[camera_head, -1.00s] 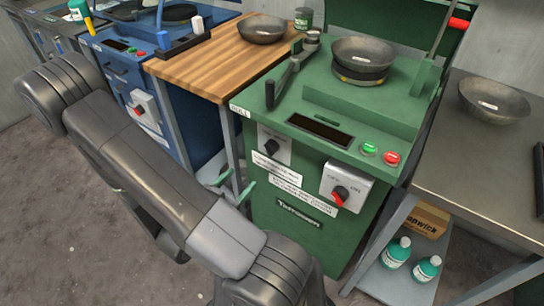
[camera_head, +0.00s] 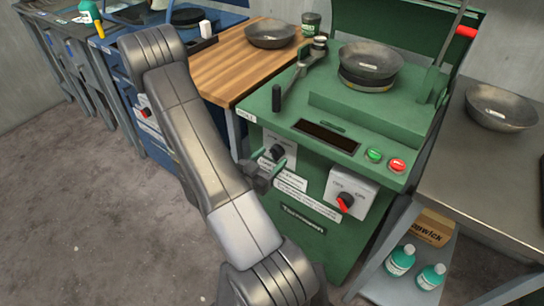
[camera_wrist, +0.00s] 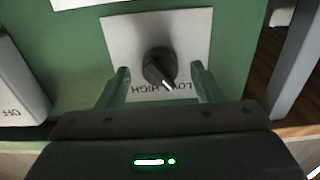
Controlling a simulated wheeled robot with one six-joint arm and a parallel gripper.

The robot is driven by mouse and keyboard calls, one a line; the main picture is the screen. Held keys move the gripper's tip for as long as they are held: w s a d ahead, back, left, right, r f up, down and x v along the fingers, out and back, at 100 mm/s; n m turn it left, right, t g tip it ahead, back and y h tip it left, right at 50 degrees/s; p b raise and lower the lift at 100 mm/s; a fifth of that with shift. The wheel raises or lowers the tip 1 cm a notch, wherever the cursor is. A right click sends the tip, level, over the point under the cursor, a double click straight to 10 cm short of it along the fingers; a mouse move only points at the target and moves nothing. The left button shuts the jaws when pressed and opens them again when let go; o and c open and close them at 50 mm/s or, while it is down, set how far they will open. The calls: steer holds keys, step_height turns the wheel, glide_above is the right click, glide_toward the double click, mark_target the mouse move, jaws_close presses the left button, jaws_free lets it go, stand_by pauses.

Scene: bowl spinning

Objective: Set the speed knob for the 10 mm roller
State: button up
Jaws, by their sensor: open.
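The speed knob (camera_wrist: 159,66) is black with a white pointer line, on a white plate (camera_wrist: 120,38) lettered LOW and HIGH. In the wrist view, which shows the lettering upside down, the pointer slants toward the lettering, between the two words. My gripper (camera_wrist: 160,85) is open, its green fingers on either side of the knob and apart from it. In the head view my gripper (camera_head: 268,166) is in front of the green machine's (camera_head: 315,230) front panel, and the knob (camera_head: 277,152) is partly hidden behind it. White instruction labels (camera_head: 290,180) sit below; their text is too small to read.
A red-black OFF/ON switch (camera_head: 345,201) sits right of the knob. Green (camera_head: 375,154) and red (camera_head: 397,165) buttons and a dark display (camera_head: 327,137) are above. A bowl (camera_head: 371,62) rests on the machine. A steel table (camera_head: 450,165) stands at right.

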steer(key=shift+w+d, duration=0.4)
steer(key=shift+w, duration=0.15)
steer(key=c, duration=1)
steer(key=shift+o, duration=0.2)
